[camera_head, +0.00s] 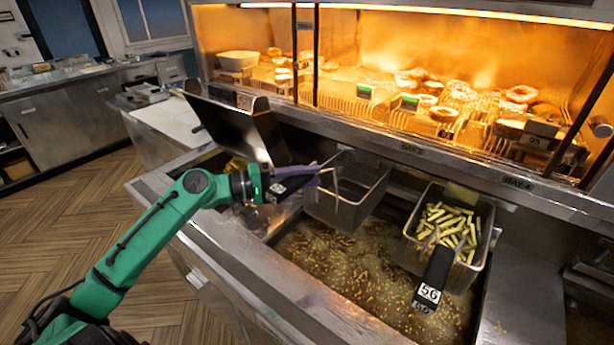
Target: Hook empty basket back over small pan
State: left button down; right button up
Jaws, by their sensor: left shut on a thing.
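I cannot tell for sure that this well is the small pan. My right gripper is out of view.
A second basket (410,230) full of fries stands at the right of the wide pan, its black handle (430,281) marked 56 pointing toward me. A lit warming shelf (360,132) with doughnuts runs behind. Bare metal counter (522,300) lies at right.

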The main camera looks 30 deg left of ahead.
pick_arm(q)
jog(key=c, duration=0.6)
grip_release()
jog(key=shift+o, duration=0.2)
jog(key=shift+f, duration=0.1)
jog(key=shift+s+a, duration=0.1)
jog(key=shift+s+a+f+b, duration=0.1)
jog(key=shift+s+a+b, duration=0.1)
jog(key=shift+b, duration=0.1)
jog(key=b+v, duration=0.4)
jog(key=v, duration=1)
jog(key=shift+b, duration=0.35)
jog(key=shift+w, duration=0.1)
